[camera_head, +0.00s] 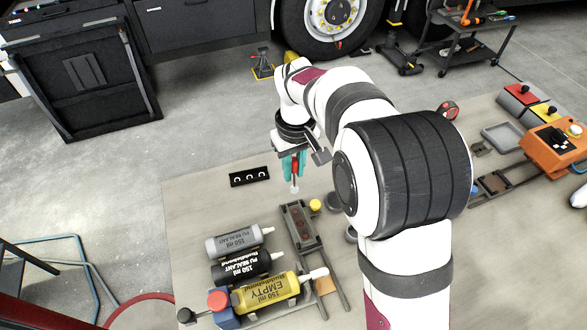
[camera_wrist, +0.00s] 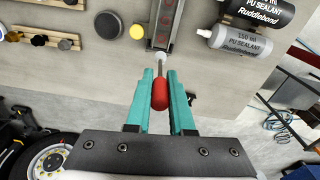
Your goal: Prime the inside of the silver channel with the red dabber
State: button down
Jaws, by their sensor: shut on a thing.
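My gripper (camera_head: 293,166) has teal fingers shut on the red dabber (camera_head: 295,164). The wrist view shows its red handle (camera_wrist: 159,95) between the fingers (camera_wrist: 160,88), with the pale tip pointing away from the jaws. In the head view the dabber hangs tip down above the bench, beyond the far end of the silver channel (camera_head: 311,246). I cannot tell whether the tip touches anything.
Grey (camera_head: 233,241), black (camera_head: 240,267) and yellow (camera_head: 266,292) sealant tubes lie left of the channel. A yellow round piece (camera_head: 315,206) sits close on its right. A black strip with white rings (camera_head: 249,176) lies left of my gripper. The bench between strip and tubes is clear.

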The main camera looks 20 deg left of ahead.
aim_at(294, 184)
jog(key=s+d, duration=0.7)
jog(key=shift+w+a+f, duration=0.15)
jog(key=shift+f, duration=1.8)
jog(key=shift+w+a+f, duration=0.1)
jog(key=shift+w+f, duration=0.05)
jog(key=shift+f, duration=1.8)
jog(key=shift+w+a+r, duration=0.3)
jog(key=shift+w+a, duration=0.35)
jog(key=shift+w+a+r, duration=0.3)
jog(key=shift+w+a, duration=2.2)
jog(key=shift+a, duration=0.05)
jog(key=shift+r, duration=0.3)
jog(key=shift+f, duration=0.3)
jog(key=shift+r, duration=3.2)
